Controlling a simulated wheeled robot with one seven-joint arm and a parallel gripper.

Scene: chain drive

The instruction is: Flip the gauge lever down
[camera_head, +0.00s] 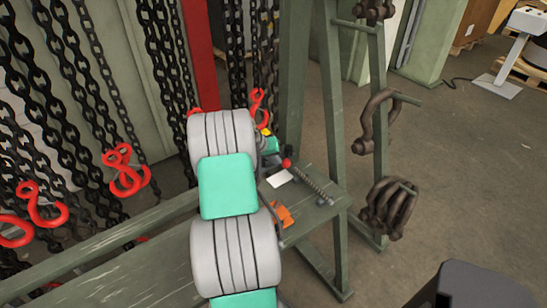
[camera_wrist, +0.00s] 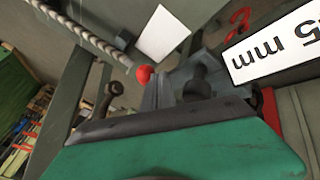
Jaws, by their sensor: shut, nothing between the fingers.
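A red ball knob (camera_head: 287,163) sits at the near end of a ridged rod (camera_head: 313,184) above the green bench. I take it for the gauge lever's knob. In the wrist view the red knob (camera_wrist: 145,74) is at the end of the same rod, close to the fingertips. My gripper (camera_wrist: 158,92) is shut and empty beside the knob; I cannot tell whether they touch. In the head view my grey and teal arm hides most of the gripper. A dark block with a white "5 mm" label (camera_wrist: 275,48) is at the right of the wrist view.
A white card (camera_head: 279,178) and an orange piece (camera_head: 284,215) lie on the green bench (camera_head: 318,215). Black chains (camera_head: 160,60) with red hooks (camera_head: 128,172) hang behind and left. Dark shackles (camera_head: 388,205) hang on the rack at right.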

